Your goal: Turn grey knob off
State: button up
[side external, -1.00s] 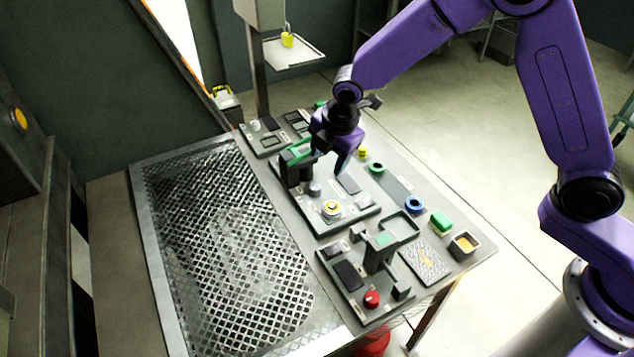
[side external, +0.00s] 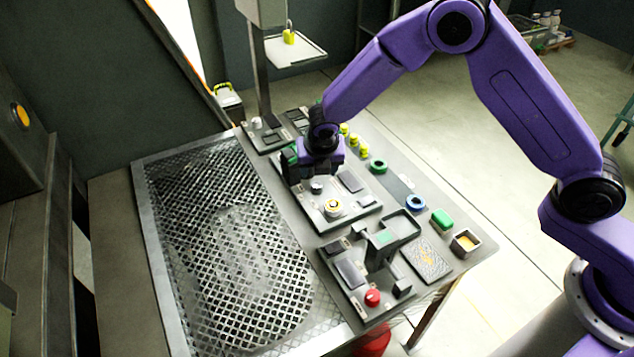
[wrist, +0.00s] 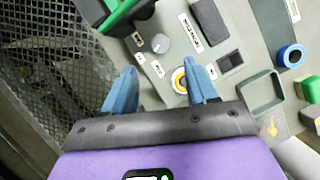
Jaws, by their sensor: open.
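The grey knob (side external: 316,187) is a small round dial on the middle control panel, beside the dark green-topped part. In the wrist view the grey knob (wrist: 160,43) has a pale pointer mark and sits beyond my fingertips, roughly centred between them and apart from both. My gripper (wrist: 161,84) is open and empty, with its two blue fingers spread. In the side view my gripper (side external: 323,165) is low over the middle panel, close above and behind the knob. Its fingertips are hard to make out there.
A yellow-ringed button (wrist: 178,80) lies partly behind my right finger. A green handle (wrist: 122,14) stands left of the knob. A red knob (side external: 372,297) is on the near panel. A metal grating (side external: 230,250) fills the left. Blue and green rings lie right of the panels.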

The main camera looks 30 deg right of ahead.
aim_at(316, 184)
jog(key=x, duration=0.9)
jog(key=shift+w+f, duration=0.1)
jog(key=shift+f, duration=0.1)
jog(key=c, duration=1)
jog(key=m+g+h, duration=0.1)
jog(key=m, duration=0.3)
jog(key=shift+a+m, duration=0.15)
jog(key=shift+m, duration=0.15)
jog(key=o, duration=1)
jog(key=v, duration=1.7)
jog(key=shift+a+r, duration=0.2)
jog(key=shift+a, duration=0.1)
